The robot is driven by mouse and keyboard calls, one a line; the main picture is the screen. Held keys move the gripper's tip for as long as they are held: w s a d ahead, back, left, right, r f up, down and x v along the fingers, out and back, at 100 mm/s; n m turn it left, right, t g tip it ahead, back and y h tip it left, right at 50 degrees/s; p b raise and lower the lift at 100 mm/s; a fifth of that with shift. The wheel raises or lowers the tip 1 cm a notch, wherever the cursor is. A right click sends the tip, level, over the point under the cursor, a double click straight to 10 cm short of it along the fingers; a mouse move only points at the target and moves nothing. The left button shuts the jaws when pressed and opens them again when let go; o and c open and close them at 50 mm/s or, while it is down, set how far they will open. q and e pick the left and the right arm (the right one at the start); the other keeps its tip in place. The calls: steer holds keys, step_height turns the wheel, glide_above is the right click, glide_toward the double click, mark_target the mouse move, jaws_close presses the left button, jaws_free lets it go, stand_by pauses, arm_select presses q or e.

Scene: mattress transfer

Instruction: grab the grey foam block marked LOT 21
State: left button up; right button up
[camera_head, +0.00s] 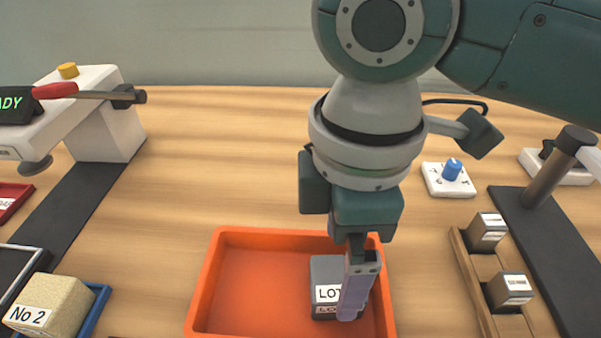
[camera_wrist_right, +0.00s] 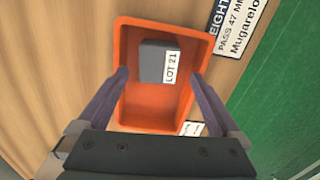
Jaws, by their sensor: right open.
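The grey foam block (camera_head: 325,272) sits inside the orange tray (camera_head: 206,290), right of its middle in the head view. One finger hides part of its white label there. My right gripper (camera_head: 358,290) points down over the tray; the head view shows one finger in front of the block. In the right wrist view the gripper (camera_wrist_right: 160,73) is open, with its fingers apart on either side and nothing between the tips. My left gripper is out of view.
A tan block marked No 2 (camera_head: 48,302) is in a blue tray at lower left. A wooden rack (camera_head: 468,282) with small dark blocks stands at right. A white device with a blue knob (camera_head: 452,170) is behind it. A white machine (camera_head: 108,135) stands at left.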

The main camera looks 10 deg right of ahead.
mark_target(338, 277)
step_height(338, 277, down, 6)
steer(key=shift+d+r+b, duration=0.1)
steer(key=shift+r+b, duration=0.1)
steer(key=shift+b, duration=0.5)
steer(key=c, duration=1.3)
steer(key=shift+r, duration=0.15)
